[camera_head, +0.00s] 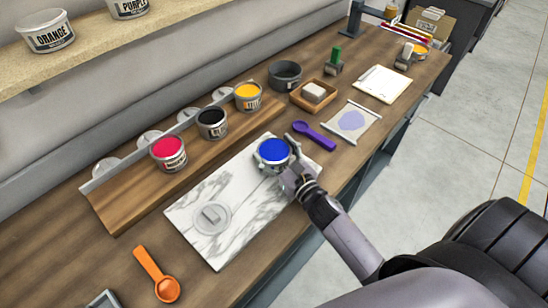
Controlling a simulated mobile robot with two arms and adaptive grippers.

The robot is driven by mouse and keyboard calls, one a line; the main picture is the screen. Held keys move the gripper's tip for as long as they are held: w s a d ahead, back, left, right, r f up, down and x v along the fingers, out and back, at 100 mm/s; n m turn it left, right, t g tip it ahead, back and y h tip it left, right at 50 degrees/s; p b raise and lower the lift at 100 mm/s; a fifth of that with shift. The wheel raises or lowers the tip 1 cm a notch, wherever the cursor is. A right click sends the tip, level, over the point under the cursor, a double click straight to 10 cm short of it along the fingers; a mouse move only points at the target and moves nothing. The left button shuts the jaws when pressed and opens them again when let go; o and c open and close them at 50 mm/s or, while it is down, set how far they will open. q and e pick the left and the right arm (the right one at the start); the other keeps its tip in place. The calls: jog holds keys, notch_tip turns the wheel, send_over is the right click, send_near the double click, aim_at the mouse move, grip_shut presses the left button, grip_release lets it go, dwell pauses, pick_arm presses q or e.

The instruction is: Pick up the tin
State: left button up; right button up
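A tin of blue ink (273,151) is at the upper right part of a white marble slab (239,182), upright with its open top showing. My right gripper (283,158) comes in from the lower right, with one finger at the tin's right side and the other at its front. I cannot tell whether the fingers press on the tin or only stand around it. Its base is partly hidden by the gripper. My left gripper is not in view.
Tins of red (169,153), black (211,122) and yellow ink (248,96) stand on a wooden riser (125,205) behind the slab. A purple scoop (314,134) lies close to the gripper. An orange scoop (158,277) lies at front left. A shelf (92,42) overhangs at the back.

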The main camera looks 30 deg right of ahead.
jog(key=c, duration=1.1)
jog(key=shift+r, duration=0.1)
jog(key=shift+r, duration=0.1)
